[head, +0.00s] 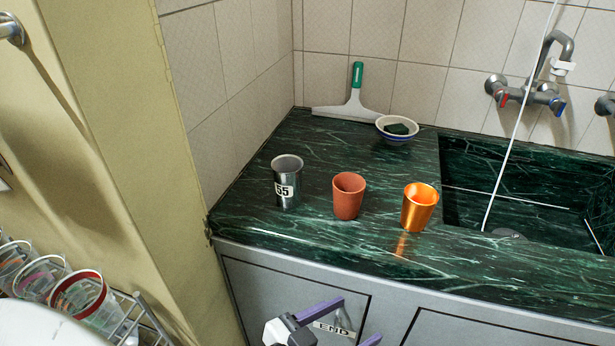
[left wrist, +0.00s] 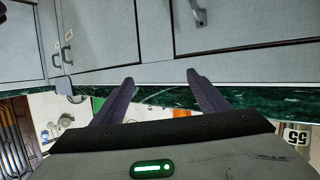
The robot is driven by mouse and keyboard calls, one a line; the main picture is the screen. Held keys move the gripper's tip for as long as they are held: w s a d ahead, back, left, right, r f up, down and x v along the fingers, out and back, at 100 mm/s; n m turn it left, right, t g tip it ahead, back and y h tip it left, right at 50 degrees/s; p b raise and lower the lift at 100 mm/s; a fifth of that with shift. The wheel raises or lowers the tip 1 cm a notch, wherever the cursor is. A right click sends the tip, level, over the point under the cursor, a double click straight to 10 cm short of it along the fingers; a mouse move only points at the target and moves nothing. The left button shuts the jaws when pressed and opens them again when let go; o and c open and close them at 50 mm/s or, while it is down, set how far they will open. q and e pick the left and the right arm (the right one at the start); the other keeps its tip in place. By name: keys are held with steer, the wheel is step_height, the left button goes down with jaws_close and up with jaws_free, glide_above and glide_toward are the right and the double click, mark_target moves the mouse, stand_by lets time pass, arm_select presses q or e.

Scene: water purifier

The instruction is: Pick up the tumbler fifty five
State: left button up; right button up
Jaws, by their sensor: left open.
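The tumbler fifty five (head: 286,185) is a grey metallic cup with a white label reading 55. It stands upright at the left of the dark green marble counter in the head view. Its label also shows at the lower right edge of the left wrist view (left wrist: 296,136), upside down. My left gripper (head: 358,320) is in front of the cabinet doors, below the counter edge, apart from the tumbler. In the left wrist view its two purple fingers (left wrist: 161,78) are spread with nothing between them. My right gripper is in neither view.
A terracotta cup (head: 348,197) and a shiny orange cup (head: 419,208) stand right of the tumbler. A squeegee (head: 354,105) and a bowl (head: 397,128) are behind. A sink (head: 520,180) is at right, a rack with glasses (head: 85,298) at lower left. The counter edge is clear.

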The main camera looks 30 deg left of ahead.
arm_select(q)
steer(key=w+a+r+n+t+y+p, duration=0.1)
steer(key=w+a+r+t, duration=0.15)
steer(key=r, duration=0.45)
steer(key=w+a+r+n+t+y, duration=0.1)
steer(key=w+r+t, duration=0.25)
steer(key=r, duration=0.35)
steer(key=n+g+y, duration=0.4)
steer(key=n+y, duration=0.4)
steer(key=y, duration=0.4)
glide_toward(287, 192)
steer(key=w, duration=0.2)
steer(key=shift+w+a+f+p, duration=0.15)
steer(key=shift+w+a+p, duration=0.1)
steer(key=shift+w+p, duration=0.1)
steer(key=shift+y, duration=0.5)
steer(key=x, duration=0.4)
steer(key=shift+a+f, duration=0.3)
steer(key=shift+f, duration=0.05)
steer(key=shift+b+x, duration=0.6)
steer(key=shift+x, duration=2.4)
steer(key=shift+r, duration=0.15)
steer(key=c, duration=1.2)
steer(key=shift+r, duration=0.1)
